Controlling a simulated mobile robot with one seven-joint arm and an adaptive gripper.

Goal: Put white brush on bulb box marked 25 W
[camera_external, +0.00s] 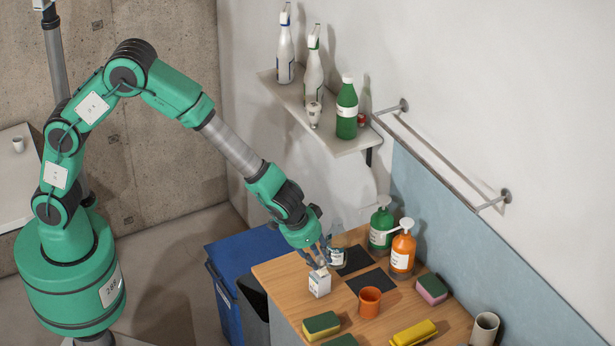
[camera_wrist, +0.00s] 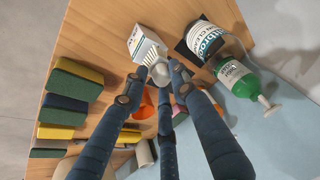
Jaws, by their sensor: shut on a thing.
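A small white box (camera_external: 319,284), the likely bulb box, stands upright near the wooden counter's left edge. It also shows at the top of the wrist view (camera_wrist: 145,43), where its marking is too small to read. My gripper (camera_external: 320,262) is just above this box, pointing down. In the wrist view my gripper (camera_wrist: 153,80) is shut on the white brush (camera_wrist: 158,70), whose pale bristled head shows between the fingertips. The brush overlaps the box's near side in that view. I cannot tell whether it touches the box. The rest of the brush is hidden by the fingers.
On the counter (camera_external: 290,273) stand an orange cup (camera_external: 369,303), a green pump bottle (camera_external: 381,228), an orange pump bottle (camera_external: 402,254), and a clear labelled bottle (camera_external: 337,250) close behind my gripper. Several sponges (camera_external: 321,326) lie in front. A blue bin (camera_external: 235,262) is at left.

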